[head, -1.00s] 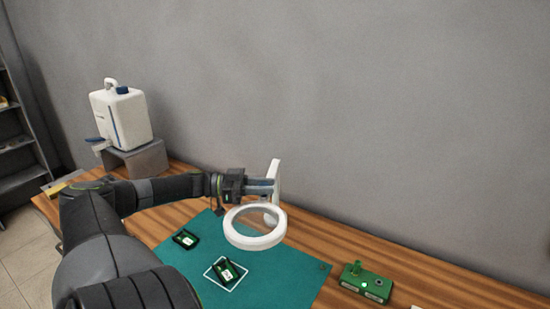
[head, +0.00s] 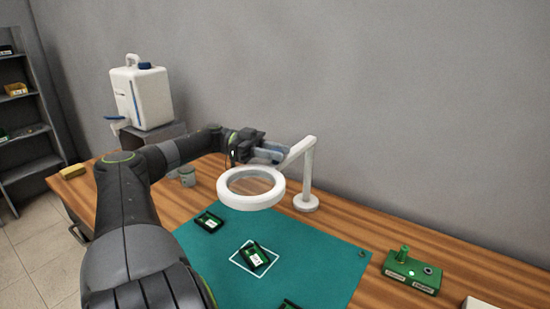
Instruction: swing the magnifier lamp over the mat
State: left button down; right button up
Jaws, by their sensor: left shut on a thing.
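The white magnifier lamp has a post (head: 308,180) on a round base, behind the green mat. Its arm reaches left from the post top to a white ring head (head: 251,204). The ring hangs left of the post and in the picture overlaps the mat's back edge; its exact height above the mat is unclear. My left gripper (head: 276,153) is shut on the lamp arm, just behind the ring; the jaws partly hide the grip. The green mat (head: 325,258) lies on the wooden table, with a white square outline around a small green board (head: 255,256). My right gripper is not in view.
Another board (head: 209,221) lies on the mat's left, and one is cut off at the bottom. A green box (head: 411,273) stands right of the mat. A grey cup (head: 187,177) and a white canister (head: 143,97) on a stand are at the left. A grey wall runs behind.

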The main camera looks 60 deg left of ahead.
pick_arm(q)
jog(key=shift+a, duration=0.1)
dwell(0.3)
jog(key=c, duration=1.1)
grip_release()
jog(key=shift+c, duration=0.2)
